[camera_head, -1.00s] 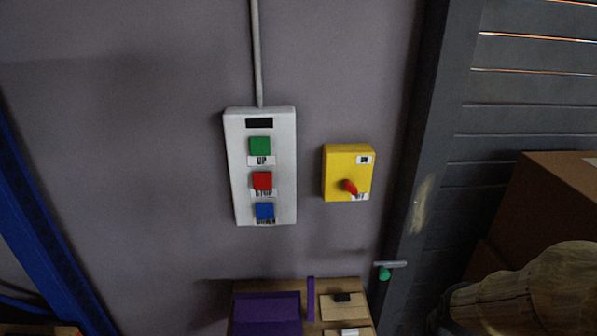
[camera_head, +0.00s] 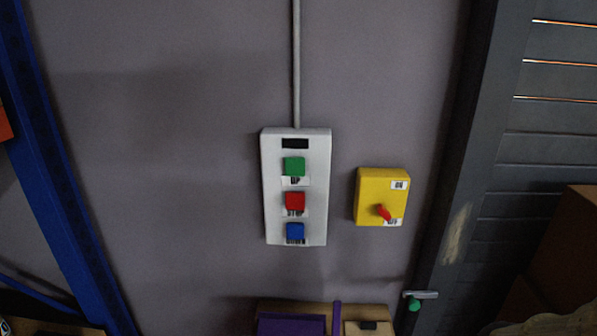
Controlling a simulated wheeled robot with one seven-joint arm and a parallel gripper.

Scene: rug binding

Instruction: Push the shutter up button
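A white control box (camera_head: 271,190) is mounted on the grey wall in the camera_head view. Its green button (camera_head: 294,166), at the top, has a label reading UP just below it. A red button (camera_head: 295,200) sits in the middle, with a label. A blue button (camera_head: 295,231) sits at the bottom, with a label. A small dark panel (camera_head: 295,143) is above the green button. My gripper is not in this view.
A yellow switch box (camera_head: 368,190) with a red knob (camera_head: 384,212) is right of the control box. Below are a purple item (camera_head: 290,325) and a board. A blue post (camera_head: 50,160) stands left; the dark shutter (camera_head: 540,110) and boxes are right.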

